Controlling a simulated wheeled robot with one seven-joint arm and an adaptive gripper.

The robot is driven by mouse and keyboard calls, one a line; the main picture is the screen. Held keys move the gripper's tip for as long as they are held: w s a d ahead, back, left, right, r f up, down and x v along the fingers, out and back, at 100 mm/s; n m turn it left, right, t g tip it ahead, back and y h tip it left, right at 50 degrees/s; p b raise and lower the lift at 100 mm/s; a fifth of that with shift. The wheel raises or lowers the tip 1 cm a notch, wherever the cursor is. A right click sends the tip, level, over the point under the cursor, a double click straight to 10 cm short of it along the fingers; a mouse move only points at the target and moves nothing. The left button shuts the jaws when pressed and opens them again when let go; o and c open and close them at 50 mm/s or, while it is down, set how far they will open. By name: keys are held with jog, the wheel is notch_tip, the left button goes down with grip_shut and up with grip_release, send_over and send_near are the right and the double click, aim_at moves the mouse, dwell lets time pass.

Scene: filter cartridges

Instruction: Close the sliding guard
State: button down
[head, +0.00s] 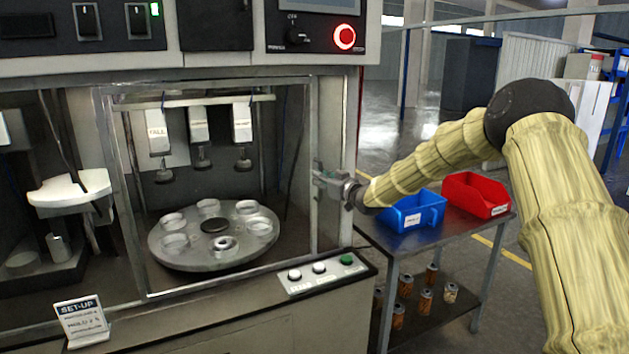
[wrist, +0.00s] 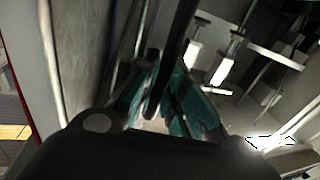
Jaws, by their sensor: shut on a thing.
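The sliding guard (head: 313,120) is a clear panel in a thin metal frame. In the head view it stands in front of the round turntable (head: 190,262), and its right upright is a short way from the cabinet's right post (head: 352,130). My gripper (head: 322,175) is at the guard's right edge, reaching in from the right. In the wrist view its teal fingers (wrist: 162,100) are on both sides of a dark upright bar (wrist: 180,35), which appears to be the guard's handle. The gripper hides most of the handle in the head view.
A button panel (head: 320,272) juts out below the guard. A set-up card (head: 82,322) stands on the ledge at left. A blue bin (head: 425,208) and a red bin (head: 478,194) sit on a side table, with several cartridges (head: 425,300) on its lower shelf.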

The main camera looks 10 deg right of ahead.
jog(key=shift+d+r, duration=0.1)
jog(key=shift+d, duration=0.15)
jog(key=c, duration=1.5)
grip_release()
jog(key=shift+d, duration=0.25)
jog(key=shift+a, duration=0.3)
jog(key=v, duration=1.2)
jog(key=shift+d, duration=0.1)
